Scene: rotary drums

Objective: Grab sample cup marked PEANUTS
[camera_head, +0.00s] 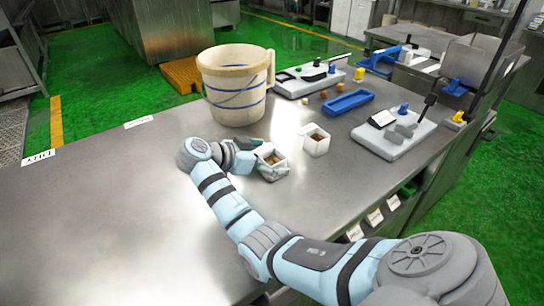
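Two small white square sample cups with brown contents stand close together near the middle of the table in the head view. My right gripper (270,160) is at the left sample cup (283,163), with its fingers close against two opposite sides of it. It looks shut on this cup, which seems at or just above the table top. The other sample cup (316,145) stands upright just to the right, apart from the gripper. I cannot read any marking on either cup, so I cannot tell which is PEANUTS. My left gripper is not in view.
A large cream bucket (232,90) stands behind the gripper. A blue tray (348,102), small brown lumps and two grey-white devices (395,134) (312,79) lie to the right and behind. A DRY label (38,158) lies at left.

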